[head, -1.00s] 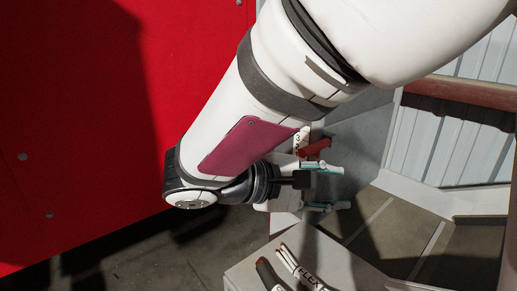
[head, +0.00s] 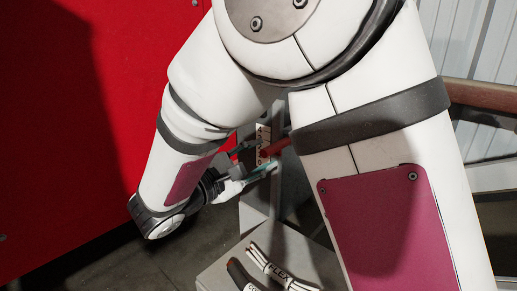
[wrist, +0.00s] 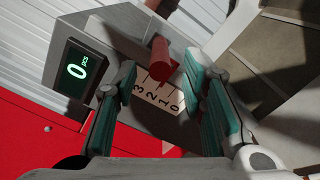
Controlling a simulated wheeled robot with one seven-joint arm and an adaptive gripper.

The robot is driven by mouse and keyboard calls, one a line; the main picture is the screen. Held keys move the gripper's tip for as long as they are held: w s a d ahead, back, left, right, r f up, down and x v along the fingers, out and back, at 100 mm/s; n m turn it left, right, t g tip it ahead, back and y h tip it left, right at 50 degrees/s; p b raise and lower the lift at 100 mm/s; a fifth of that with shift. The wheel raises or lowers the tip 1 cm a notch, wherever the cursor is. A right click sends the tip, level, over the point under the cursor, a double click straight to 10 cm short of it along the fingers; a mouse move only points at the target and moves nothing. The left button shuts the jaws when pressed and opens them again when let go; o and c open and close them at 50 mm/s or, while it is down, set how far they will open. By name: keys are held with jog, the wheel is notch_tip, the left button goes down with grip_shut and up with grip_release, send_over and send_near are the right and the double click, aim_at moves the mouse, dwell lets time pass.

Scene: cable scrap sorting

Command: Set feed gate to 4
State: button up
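The feed gate's red lever (wrist: 160,58) sticks out above a pale scale plate (wrist: 155,94) in the wrist view. The numbers 3, 2, 1 and 0 are readable on the plate; which number the lever marks I cannot tell. My gripper (wrist: 159,72) is open, with one teal-padded finger on each side of the lever in the picture. Contact with the lever is not visible. In the head view the red lever (head: 277,146) and the scale plate (head: 263,134) show beside my gripper (head: 267,157), partly hidden by my arm.
A dark display (wrist: 78,70) beside the scale reads "0 pcs". Several cable pieces, some with white labels, (head: 268,268) lie on a grey box (head: 220,270) below the gate. A large red panel (head: 60,130) stands at the left. A brown rail (head: 482,95) is at the right.

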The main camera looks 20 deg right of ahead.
aim_at(270, 150)
jog(key=shift+x, duration=2.15)
grip_shut()
